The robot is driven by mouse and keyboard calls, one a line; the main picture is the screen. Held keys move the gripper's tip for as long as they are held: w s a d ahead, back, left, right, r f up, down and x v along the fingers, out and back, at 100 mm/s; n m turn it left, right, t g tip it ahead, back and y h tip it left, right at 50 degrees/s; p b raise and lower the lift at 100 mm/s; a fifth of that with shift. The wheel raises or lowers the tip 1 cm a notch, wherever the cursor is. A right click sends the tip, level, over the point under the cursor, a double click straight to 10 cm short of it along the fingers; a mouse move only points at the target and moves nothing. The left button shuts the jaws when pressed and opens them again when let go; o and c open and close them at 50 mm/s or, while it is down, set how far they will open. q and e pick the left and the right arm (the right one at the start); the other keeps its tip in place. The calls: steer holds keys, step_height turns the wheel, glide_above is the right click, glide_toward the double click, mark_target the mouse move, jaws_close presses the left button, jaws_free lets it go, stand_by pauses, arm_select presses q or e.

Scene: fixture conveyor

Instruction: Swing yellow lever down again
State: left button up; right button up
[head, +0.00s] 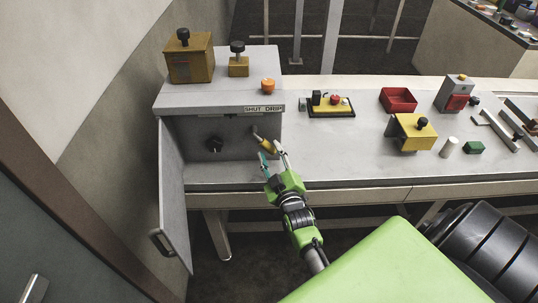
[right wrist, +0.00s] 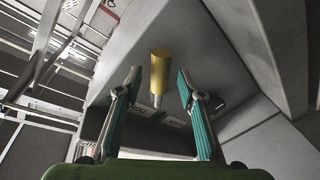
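The yellow lever (head: 265,144) sticks out from the back wall inside the grey cabinet (head: 176,106), toward its right side. In the right wrist view the lever's yellow grip (right wrist: 160,68) stands between my two finger pads, with a gap on each side. My right gripper (head: 271,155) is open at the cabinet's front opening, its fingers around the lever's near end. It also shows open in the right wrist view (right wrist: 158,76). I cannot tell how deep the lever sits between the fingers. My left gripper is not in view.
The cabinet door (head: 174,195) hangs open on the left. A black knob (head: 215,145) is on the back wall left of the lever. A label reads "SHUT DRIP" (head: 264,108) above. A red bin (head: 398,100) and yellow box (head: 410,132) stand on the bench to the right.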

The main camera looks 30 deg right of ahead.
steer(key=shift+x, duration=1)
jaws_close()
steer(key=shift+b, duration=0.35)
